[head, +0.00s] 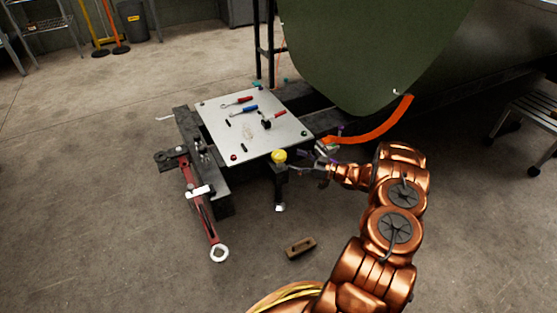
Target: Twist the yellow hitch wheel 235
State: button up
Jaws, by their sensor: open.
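The yellow hitch wheel (279,156) is a small round knob on top of a dark upright post at the front right corner of the low cart. My gripper (291,166) is at the end of my copper arm, just right of the wheel and slightly below its top. Its jaws are open and point left toward the wheel and its post. They are small and dark here, so I cannot tell whether they touch the wheel.
A light metal plate (252,128) with several hand tools covers the cart. A red tow bar (205,205) extends forward on the left. A brown block (300,247) lies on the floor. An orange strip (375,132) and green fuselage panel (370,50) stand behind my arm.

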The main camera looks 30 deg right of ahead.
aim_at(278, 153)
jog(key=shift+b+x, duration=1.15)
jog(key=shift+x, duration=2.7)
jog(key=c, duration=1.2)
